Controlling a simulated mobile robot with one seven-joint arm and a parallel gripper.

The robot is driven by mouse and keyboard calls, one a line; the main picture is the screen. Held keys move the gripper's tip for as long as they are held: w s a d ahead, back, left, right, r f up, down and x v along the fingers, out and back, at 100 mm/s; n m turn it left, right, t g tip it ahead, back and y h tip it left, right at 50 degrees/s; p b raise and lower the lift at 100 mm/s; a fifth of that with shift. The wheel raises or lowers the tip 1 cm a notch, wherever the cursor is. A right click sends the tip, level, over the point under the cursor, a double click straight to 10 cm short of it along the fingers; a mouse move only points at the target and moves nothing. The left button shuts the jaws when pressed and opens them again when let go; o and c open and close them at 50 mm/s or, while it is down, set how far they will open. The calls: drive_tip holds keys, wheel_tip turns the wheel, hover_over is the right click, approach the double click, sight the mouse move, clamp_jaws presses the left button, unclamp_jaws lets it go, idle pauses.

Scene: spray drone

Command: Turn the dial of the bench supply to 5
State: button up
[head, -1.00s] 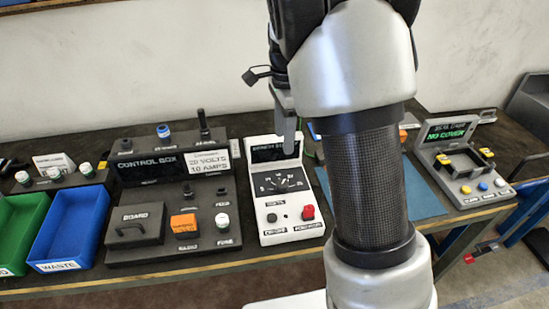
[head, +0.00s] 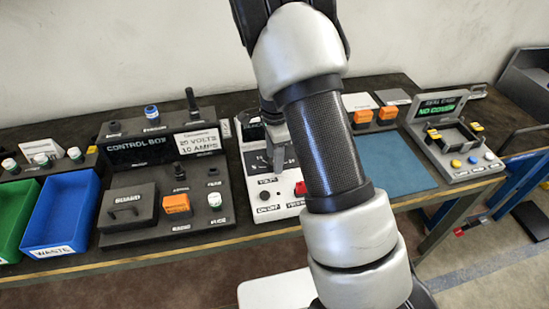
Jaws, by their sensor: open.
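The bench supply (head: 248,193) is a white box with a dark screen, a black dial panel and a lower row with a dark knob and a red button. It stands on the bench in the middle of the head view. My gripper (head: 276,165) points down in front of its dial panel and is open. Its grey finger and my arm cover much of the screen, the dial and the right side of the supply. The dial's pointer and setting cannot be read, and I cannot tell whether the fingers touch the dial.
The control box (head: 124,156) stands close on the left, with upright knobs and an orange block (head: 176,204). A blue waste bin (head: 57,215) is further left. A blue mat (head: 392,166) lies right of my arm, then a grey tester (head: 447,152) reading NO COVER.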

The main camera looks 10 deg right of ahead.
drive_tip(key=shift+f, duration=0.3)
drive_tip(key=c, duration=1)
drive_tip(key=shift+c, duration=0.2)
